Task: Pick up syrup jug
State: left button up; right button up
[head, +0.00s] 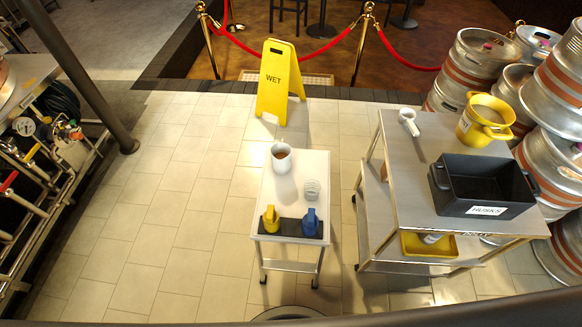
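A small white cart (296,206) stands in the middle of the floor. On its far part is a white vessel (284,167) with brown contents, upright. On its near end a yellow jug (270,221) and a blue jug (310,226) stand side by side, apart, on a dark mat (290,227). I see no readable label, so I cannot tell which of these is the syrup jug. Neither of my grippers is in view.
A clear glass (312,190) stands on the cart. To the right, a steel table (406,165) holds a black crate (465,202), a yellow pot (470,135) and a white tool (408,118). Kegs (474,60) are stacked behind. A yellow wet-floor sign (272,95) stands beyond. Tiles left are clear.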

aim_at(281, 152)
jog(key=u, duration=2.4)
jog(key=i, duration=2.4)
jog(key=z, duration=2.9)
jog(key=i, duration=2.65)
